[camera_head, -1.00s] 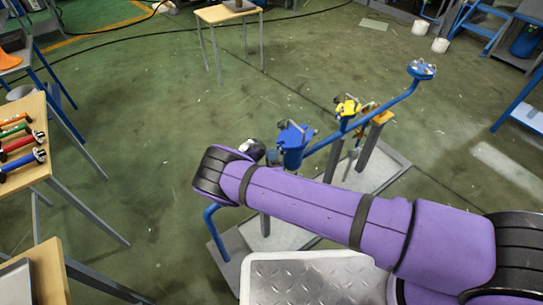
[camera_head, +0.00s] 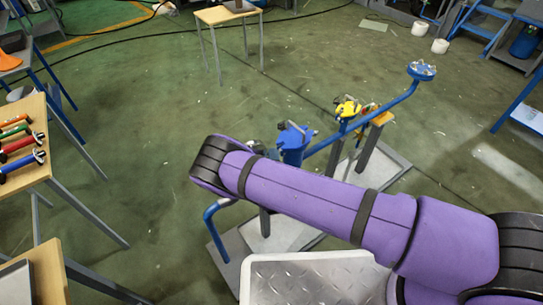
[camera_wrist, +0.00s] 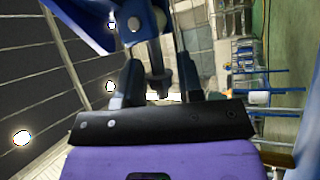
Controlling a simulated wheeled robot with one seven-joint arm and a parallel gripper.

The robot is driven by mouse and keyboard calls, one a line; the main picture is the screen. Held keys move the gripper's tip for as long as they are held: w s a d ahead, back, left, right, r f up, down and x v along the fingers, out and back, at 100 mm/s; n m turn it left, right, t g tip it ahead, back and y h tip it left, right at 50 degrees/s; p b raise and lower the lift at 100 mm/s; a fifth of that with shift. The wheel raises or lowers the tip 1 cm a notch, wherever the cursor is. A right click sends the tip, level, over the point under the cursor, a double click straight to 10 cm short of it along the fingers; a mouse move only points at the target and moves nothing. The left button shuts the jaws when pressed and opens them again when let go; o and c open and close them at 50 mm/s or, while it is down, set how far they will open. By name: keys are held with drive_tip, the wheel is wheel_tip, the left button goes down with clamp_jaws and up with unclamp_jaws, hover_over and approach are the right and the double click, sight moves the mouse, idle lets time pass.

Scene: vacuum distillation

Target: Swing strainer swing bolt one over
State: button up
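The blue strainer (camera_head: 293,146) stands on the pipe stand in the head view, just beyond my purple forearm. My gripper is hidden there behind my arm. In the wrist view my gripper (camera_wrist: 158,88) shows two dark fingers spread apart. A dark swing bolt with a wider nut (camera_wrist: 158,72) lies between the fingers, with gaps visible on both sides. The blue strainer body and lid also show at the top of the wrist view (camera_wrist: 90,22). Whether either finger touches the bolt I cannot tell.
A blue pipe runs right from the strainer, past a yellow valve (camera_head: 347,108), to a raised blue flange (camera_head: 422,70). A wooden table with coloured tools (camera_head: 20,160) stands at the left. A small table (camera_head: 228,14) stands at the back. Green floor between them is clear.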

drive_tip(key=v, duration=1)
drive_tip(key=shift+s, duration=0.35)
drive_tip(key=shift+m+h, duration=0.3)
drive_tip(key=shift+h, duration=0.2)
drive_tip(key=x, duration=1)
drive_tip(key=shift+a+f, duration=0.1)
clamp_jaws()
